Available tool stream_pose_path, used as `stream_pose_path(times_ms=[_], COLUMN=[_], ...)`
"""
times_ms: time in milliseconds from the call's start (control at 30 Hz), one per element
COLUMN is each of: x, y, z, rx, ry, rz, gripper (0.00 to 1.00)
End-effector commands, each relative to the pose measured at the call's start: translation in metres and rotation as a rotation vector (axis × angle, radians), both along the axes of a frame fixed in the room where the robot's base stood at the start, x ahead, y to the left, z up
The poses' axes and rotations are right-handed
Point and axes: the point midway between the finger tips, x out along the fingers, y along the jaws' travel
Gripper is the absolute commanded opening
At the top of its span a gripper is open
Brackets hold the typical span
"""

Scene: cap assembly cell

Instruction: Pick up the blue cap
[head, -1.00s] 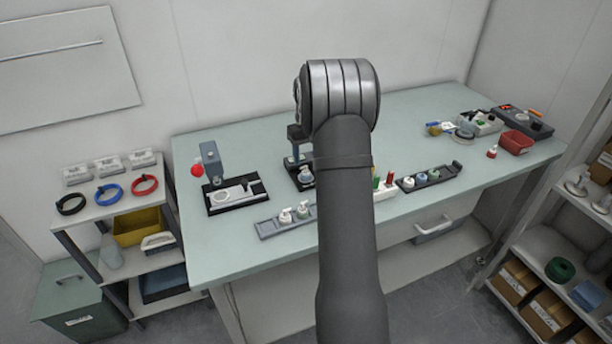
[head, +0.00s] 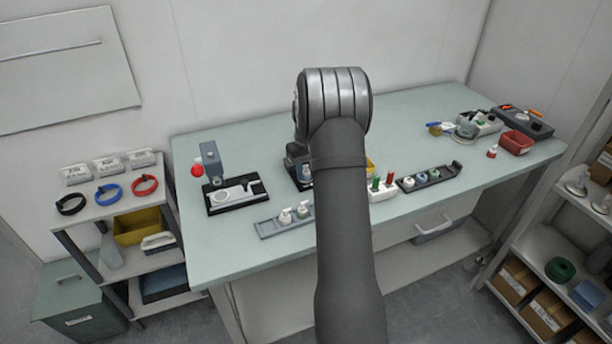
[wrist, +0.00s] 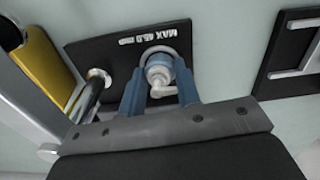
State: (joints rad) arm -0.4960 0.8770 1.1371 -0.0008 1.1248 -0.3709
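In the wrist view, the blue fingers of my gripper (wrist: 160,68) stand apart on either side of a bottle top with a blue collar and a white nozzle (wrist: 162,92). The fingers look open, with a small gap to the collar. This bottle sits in a dark fixture plate (wrist: 112,45) marked "MAX 45.0 mm". In the head view, part of it (head: 307,172) shows beside my arm, which hides my fingers. A separate blue cap (head: 421,177) sits in the dark tray (head: 445,178) on the right, between a pale cap and a green one.
A grey tray (head: 267,229) with white pump tops lies at the front of the table (head: 240,262). A press stand (head: 211,165) is at the left. A white block (head: 383,194) with red and green items is right of my arm. A yellow part (wrist: 42,62) is near my gripper.

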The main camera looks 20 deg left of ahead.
Motion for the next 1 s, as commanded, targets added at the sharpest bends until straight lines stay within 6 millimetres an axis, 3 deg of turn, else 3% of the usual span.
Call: stream_pose_path(times_ms=[500,1000], x=[0.0,0.001], y=[0.0,-0.002], z=[0.005,0.091], rx=[0.001,0.0], ry=[-0.001,0.001], rz=[0.0,-0.003], gripper=[0.19,0.19])
